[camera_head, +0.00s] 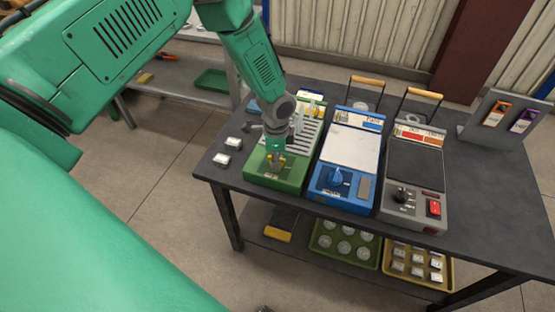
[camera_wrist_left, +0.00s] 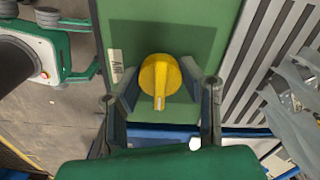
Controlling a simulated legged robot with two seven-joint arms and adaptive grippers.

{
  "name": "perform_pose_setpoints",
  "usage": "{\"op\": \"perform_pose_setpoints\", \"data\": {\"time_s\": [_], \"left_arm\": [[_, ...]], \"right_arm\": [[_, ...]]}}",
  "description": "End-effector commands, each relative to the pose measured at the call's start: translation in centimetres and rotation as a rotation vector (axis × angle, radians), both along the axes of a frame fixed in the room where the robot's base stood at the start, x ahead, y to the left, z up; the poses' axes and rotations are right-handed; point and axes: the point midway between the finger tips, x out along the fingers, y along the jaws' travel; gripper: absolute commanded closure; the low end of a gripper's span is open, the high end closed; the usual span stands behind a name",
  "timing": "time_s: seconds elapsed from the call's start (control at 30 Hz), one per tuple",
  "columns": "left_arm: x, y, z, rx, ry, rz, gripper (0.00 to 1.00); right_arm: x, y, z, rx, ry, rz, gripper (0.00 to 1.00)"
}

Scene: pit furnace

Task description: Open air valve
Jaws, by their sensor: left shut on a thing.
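The air valve is a yellow round knob (camera_wrist_left: 160,72) with a raised grip ridge, on a green box (camera_head: 291,178) whose label reads AIR in the left wrist view. In that view the ridge runs nearly upright, with a pale mark toward its lower end. My left gripper (camera_head: 274,161) reaches down onto the front of the green box. It is shut on the knob, one finger on each side in the left wrist view. In the head view the gripper largely covers the knob. My right gripper is not in view.
A blue box (camera_head: 341,196) with a blue knob and a grey box (camera_head: 412,213) with a black knob and red switch stand close to the right. Small white blocks (camera_head: 233,143) lie left of the green box. Trays (camera_head: 345,252) sit on the shelf below.

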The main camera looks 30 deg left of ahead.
Motion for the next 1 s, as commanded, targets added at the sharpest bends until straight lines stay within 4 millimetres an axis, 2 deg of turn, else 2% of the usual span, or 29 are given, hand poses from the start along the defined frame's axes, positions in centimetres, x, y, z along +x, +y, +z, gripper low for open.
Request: {"op": "perform_pose_setpoints", "data": {"time_s": [0.63,0.67,0.7,1.0], "left_arm": [[-0.19,0.46,-0.05,0.007,0.006,-0.046,0.95],[-0.18,0.46,-0.05,0.007,0.006,-0.046,0.56],[-0.16,0.46,-0.04,0.007,0.005,-0.045,0.46],[0.03,0.2,0.03,0.003,0.002,-0.046,0.46]], "right_arm": [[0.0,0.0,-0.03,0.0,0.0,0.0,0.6],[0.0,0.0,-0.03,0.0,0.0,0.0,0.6],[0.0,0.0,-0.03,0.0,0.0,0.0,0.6],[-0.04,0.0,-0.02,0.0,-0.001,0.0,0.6]]}}
